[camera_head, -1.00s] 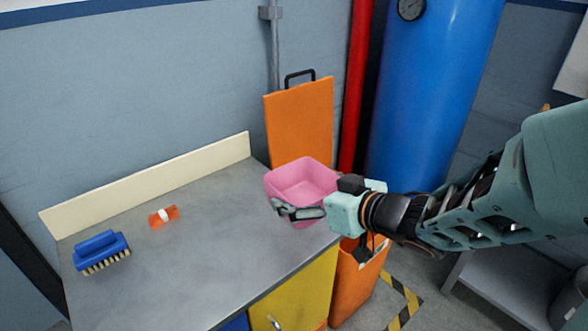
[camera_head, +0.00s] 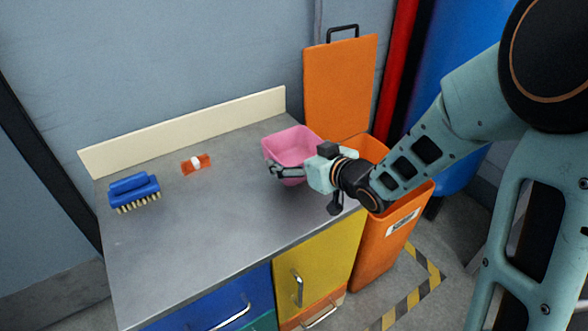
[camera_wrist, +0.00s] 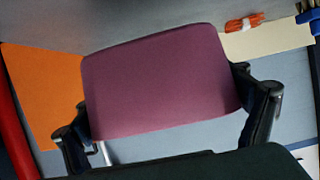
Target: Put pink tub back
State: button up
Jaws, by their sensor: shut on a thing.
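The pink tub (camera_head: 291,143) is at the right end of the grey counter, close to the orange bin, with its open top facing up. My gripper (camera_head: 280,172) is shut on the tub at its near side. In the wrist view the tub (camera_wrist: 163,82) fills the middle, between my two fingers (camera_wrist: 165,122). The tub's underside and its exact contact with the counter are hidden, so I cannot tell if it rests or hovers.
The grey counter (camera_head: 200,225) has a blue brush (camera_head: 134,188) and an orange-and-white item (camera_head: 196,164) on its left part. The orange bin (camera_head: 385,240) with its orange lid raised (camera_head: 340,88) stands at the counter's right end. The counter's middle is clear.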

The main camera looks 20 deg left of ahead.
aim_at(292, 164)
jog(key=shift+w+a+f, duration=0.35)
jog(key=shift+a+f, duration=0.2)
jog(key=shift+f, duration=0.25)
jog(key=shift+w+a+f+b, duration=0.15)
jog(key=shift+f+b, duration=0.6)
jog(key=shift+f, duration=0.85)
jog(key=shift+f, duration=0.2)
jog(key=o, duration=1)
jog(key=shift+r, duration=0.15)
